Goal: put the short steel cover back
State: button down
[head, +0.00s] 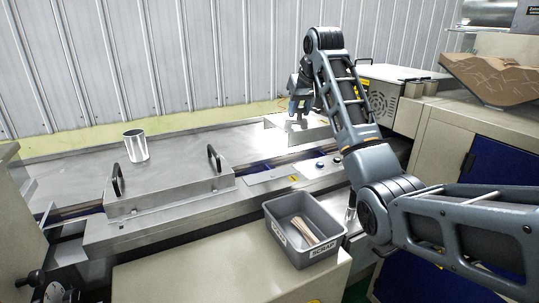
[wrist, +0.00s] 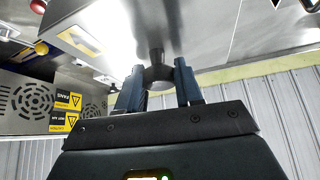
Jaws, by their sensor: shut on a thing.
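The short steel cover (head: 316,129) is at the back of the machine bed, below my gripper (head: 298,116) in the head view. In the wrist view its shiny steel face (wrist: 125,25) carries a dark round knob (wrist: 158,74). My gripper (wrist: 160,82) has one blue finger on each side of this knob and is shut on it. My arm hides part of the cover in the head view. I cannot tell whether the cover rests on the bed or hangs just above it.
A longer steel cover (head: 165,193) with two black handles lies on the bed at left, near a metal cup (head: 135,146). A grey scrap bin (head: 283,240) holding pale sticks stands in front. A vented box (head: 385,100) stands right of my gripper.

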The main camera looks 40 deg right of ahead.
jog(key=w+a+f+p, duration=0.3)
jog(key=w+a+f, duration=0.5)
jog(key=f, duration=0.2)
jog(key=shift+f, duration=0.3)
jog(key=c, duration=0.7)
grip_release()
jog(key=shift+f, duration=0.2)
jog(key=shift+c, duration=0.2)
jog(key=b+v, duration=0.1)
jog(key=v, duration=1.1)
jog(key=shift+r, duration=0.1)
